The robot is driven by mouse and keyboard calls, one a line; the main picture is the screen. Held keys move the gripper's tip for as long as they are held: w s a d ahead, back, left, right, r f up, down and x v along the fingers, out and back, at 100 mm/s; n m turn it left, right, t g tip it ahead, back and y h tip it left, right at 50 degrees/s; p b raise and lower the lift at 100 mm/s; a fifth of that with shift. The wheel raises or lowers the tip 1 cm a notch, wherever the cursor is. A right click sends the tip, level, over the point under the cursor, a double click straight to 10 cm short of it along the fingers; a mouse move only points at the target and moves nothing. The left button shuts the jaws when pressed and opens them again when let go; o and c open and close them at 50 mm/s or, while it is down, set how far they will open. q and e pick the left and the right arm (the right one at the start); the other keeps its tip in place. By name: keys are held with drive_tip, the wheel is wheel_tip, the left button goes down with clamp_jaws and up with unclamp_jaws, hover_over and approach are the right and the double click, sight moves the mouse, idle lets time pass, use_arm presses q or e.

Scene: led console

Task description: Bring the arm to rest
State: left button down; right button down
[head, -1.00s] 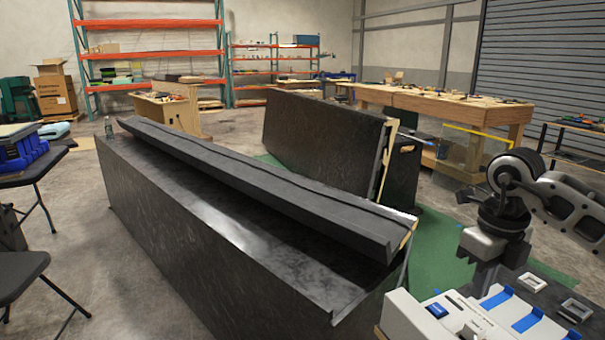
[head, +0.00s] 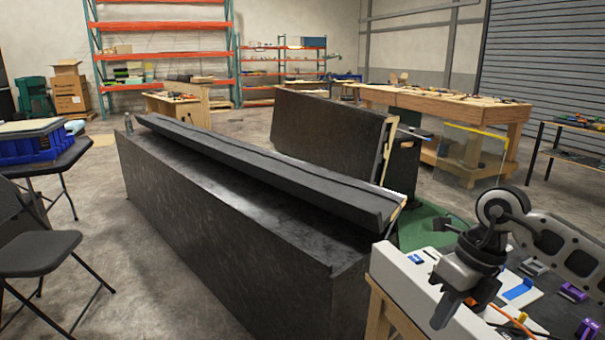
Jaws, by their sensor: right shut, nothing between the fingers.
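My right gripper (head: 446,308) hangs fingers down at the lower right, shut and empty. It is in front of the white console (head: 392,262) with blue pieces, and it hides part of that console. I cannot tell how high above the console the fingers are. My right arm comes in from the right edge, white and dark grey. My left gripper is not in view.
The console stands on a wooden-legged table (head: 377,316). Purple parts (head: 588,331) and a light grey frame (head: 533,267) lie right of it. A long black counter (head: 230,230) fills the middle. Folding chairs (head: 38,255) stand at left.

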drive_tip(key=s+a+r+m+y, duration=0.15)
drive_tip(key=s+a+y, duration=0.25)
drive_tip(key=a+y, duration=0.5)
drive_tip(key=s+a+f+m+y, duration=0.1)
drive_tip(key=s+a+m+y, duration=0.4)
drive_tip(key=a, duration=0.7)
drive_tip(key=w+d+f+m+t+h, duration=0.2)
drive_tip(key=d+f+m+t+h, duration=0.2)
drive_tip(key=m+t, duration=0.65)
drive_tip(key=w+d+f+m+t+h, duration=0.2)
drive_tip(key=d+f+m+t+h, duration=0.35)
drive_tip(key=m, duration=0.75)
drive_tip(key=s+d+f+m+g+h, duration=0.2)
drive_tip(key=s+f+m, duration=0.2)
drive_tip(key=s+f, duration=0.2)
drive_tip(key=s+d+f+m+g+h, duration=0.2)
drive_tip(key=s+f+m, duration=0.3)
drive_tip(key=f, duration=0.3)
drive_tip(key=shift+s+g+h, duration=0.35)
drive_tip(key=shift+s+g, duration=0.35)
drive_tip(key=shift+s, duration=0.2)
